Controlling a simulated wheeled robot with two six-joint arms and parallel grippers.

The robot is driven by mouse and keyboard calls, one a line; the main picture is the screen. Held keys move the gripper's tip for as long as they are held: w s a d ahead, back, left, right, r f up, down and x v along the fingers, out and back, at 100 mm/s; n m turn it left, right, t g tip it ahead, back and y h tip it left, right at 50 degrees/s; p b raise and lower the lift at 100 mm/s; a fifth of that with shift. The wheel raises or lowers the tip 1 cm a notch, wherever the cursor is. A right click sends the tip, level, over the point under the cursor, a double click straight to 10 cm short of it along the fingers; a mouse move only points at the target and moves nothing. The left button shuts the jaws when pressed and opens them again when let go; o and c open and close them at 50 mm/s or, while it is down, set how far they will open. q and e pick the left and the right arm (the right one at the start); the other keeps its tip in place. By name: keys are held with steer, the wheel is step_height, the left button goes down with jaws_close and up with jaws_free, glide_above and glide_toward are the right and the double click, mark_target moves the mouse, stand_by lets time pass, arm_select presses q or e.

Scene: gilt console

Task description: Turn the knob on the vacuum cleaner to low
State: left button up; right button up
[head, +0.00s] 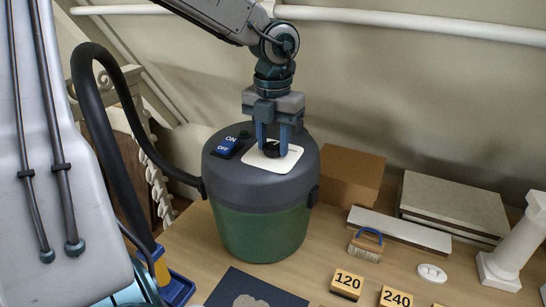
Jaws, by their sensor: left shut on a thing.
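The vacuum cleaner (262,230) stands upright on the wooden table, with a green body and a dark grey lid. A blue ON/OFF switch (227,147) is on the left of its lid. A white label plate (285,162) surrounds the black knob (272,150). My left gripper (272,148) points straight down from above, its blue fingers shut on the knob. The fingers hide part of the knob, and I cannot read its setting. The right gripper is not in view.
A black hose (101,138) curves left of the vacuum. To its right are a brown box (352,178), a brush (367,244), a flat grey box (453,203) and a white column (512,250). Number blocks (347,284) and a dark sheet (254,290) lie in front.

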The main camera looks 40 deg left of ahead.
arm_select(q)
steer(key=shift+n, duration=1)
steer(key=shift+r+n+b, duration=0.1)
steer(key=shift+n+b, duration=0.2)
steer(key=shift+n, duration=0.6)
steer(key=n, duration=0.4)
steer(key=shift+n, duration=0.3)
steer(key=shift+w+n, duration=0.1)
steer(key=shift+n, duration=1.8)
steer(key=o, duration=1)
